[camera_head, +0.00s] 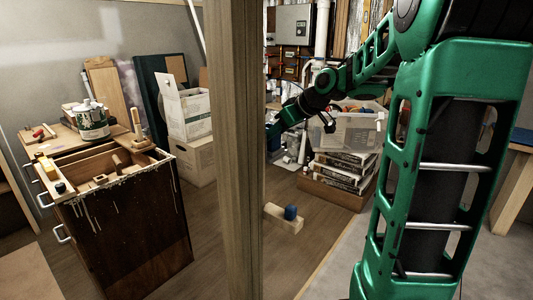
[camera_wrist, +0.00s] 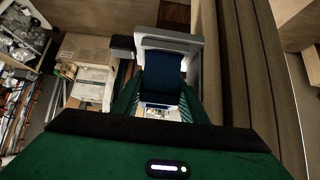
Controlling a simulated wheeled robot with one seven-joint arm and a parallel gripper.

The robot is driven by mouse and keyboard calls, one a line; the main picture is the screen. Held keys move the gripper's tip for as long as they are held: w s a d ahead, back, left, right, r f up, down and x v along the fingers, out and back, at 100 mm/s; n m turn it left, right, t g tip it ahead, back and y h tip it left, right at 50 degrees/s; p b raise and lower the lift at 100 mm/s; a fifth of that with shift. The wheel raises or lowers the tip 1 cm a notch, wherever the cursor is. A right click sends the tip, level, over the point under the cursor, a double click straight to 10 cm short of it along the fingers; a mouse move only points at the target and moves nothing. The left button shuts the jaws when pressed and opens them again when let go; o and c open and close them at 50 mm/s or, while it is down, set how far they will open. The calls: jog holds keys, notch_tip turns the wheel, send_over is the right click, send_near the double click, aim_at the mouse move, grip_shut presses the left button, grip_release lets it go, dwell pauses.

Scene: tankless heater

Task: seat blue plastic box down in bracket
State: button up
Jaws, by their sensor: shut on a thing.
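My gripper (camera_head: 277,128) is at the end of my green arm, just right of the wooden post in the head view. In the wrist view its green ridged fingers are shut on the dark blue plastic box (camera_wrist: 162,72), which sits between them. A pale grey-white frame (camera_wrist: 170,31) shows at the far end and right side of the box. It may be the bracket; I cannot tell whether the box touches it or is seated in it. The head view shows the box too small to judge.
A wooden post (camera_head: 234,150) stands close to my gripper and partly blocks the head view. A wood block (camera_head: 283,223) with a small blue block (camera_head: 291,212) lies on the floor. A cabinet (camera_head: 125,220) stands left; a clear bin (camera_head: 350,130) stands on stacked boxes behind.

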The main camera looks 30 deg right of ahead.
jog(key=shift+f, duration=0.65)
dwell(0.6)
jog(key=o, duration=1.4)
jog(key=v, duration=1)
jog(key=shift+s+d+r, duration=0.1)
jog(key=shift+s+r, duration=0.15)
jog(key=s+a+f+m+g+h, duration=0.1)
jog(key=s+f+m+g, duration=0.2)
jog(key=s+f, duration=0.3)
jog(key=s+a+f+m+g+h, duration=0.1)
jog(key=s+a+f+m+g, duration=0.1)
jog(key=s+f, duration=0.5)
jog(key=s+a+f+m+g+h, duration=0.1)
jog(key=s+f+m, duration=0.4)
jog(key=s, duration=1)
jog(key=shift+s+a+f+g, duration=0.1)
jog(key=shift+a+f+g, duration=0.25)
jog(key=shift+g, duration=0.35)
jog(key=shift+s+a+f+g, duration=0.1)
jog(key=shift+a+f+g, duration=0.25)
jog(key=shift+g, duration=0.35)
